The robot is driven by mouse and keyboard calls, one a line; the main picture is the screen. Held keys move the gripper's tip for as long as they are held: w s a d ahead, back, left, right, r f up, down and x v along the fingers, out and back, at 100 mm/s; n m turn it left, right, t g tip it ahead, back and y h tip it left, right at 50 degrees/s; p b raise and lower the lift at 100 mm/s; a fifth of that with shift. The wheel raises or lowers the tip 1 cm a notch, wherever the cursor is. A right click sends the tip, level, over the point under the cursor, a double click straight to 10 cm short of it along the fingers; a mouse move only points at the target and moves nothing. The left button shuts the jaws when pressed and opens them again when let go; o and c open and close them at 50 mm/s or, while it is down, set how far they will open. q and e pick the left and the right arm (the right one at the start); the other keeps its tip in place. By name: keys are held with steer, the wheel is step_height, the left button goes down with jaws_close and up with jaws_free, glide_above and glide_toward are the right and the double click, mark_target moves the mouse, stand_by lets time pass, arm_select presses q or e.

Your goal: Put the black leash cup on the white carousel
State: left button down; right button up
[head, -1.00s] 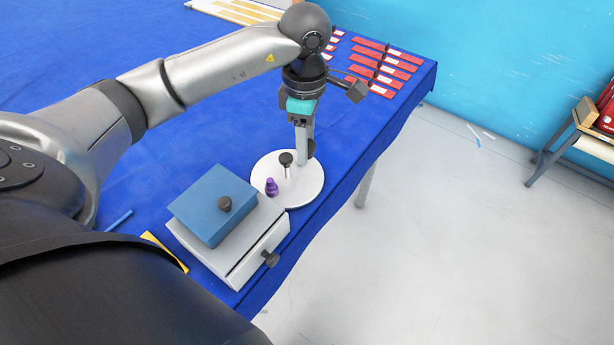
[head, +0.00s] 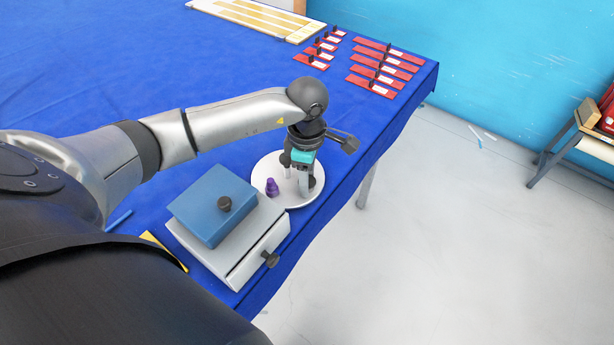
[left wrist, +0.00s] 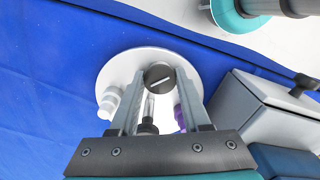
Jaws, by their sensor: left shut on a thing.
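The black leash cup (left wrist: 159,77) is a round dark piece with a pale bar across its face, between my left fingertips. My left gripper (head: 308,190) is shut on it and points down over the right side of the white carousel (head: 272,168). In the head view the cup (head: 312,182) is partly hidden by the fingers. It is at or just above the disc; I cannot tell if it touches. The carousel also shows in the left wrist view (left wrist: 118,72). My right gripper is not in view.
A purple piece (head: 272,187) and a black-knobbed post (head: 285,159) stand on the carousel, close to my gripper. A whitish piece (left wrist: 108,103) shows at its edge. Red strips (head: 380,70) lie behind.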

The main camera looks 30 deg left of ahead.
arm_select(q)
steer(key=shift+f, duration=0.1)
steer(key=shift+c, duration=1.8)
jaws_free()
step_height(320, 180, up, 12)
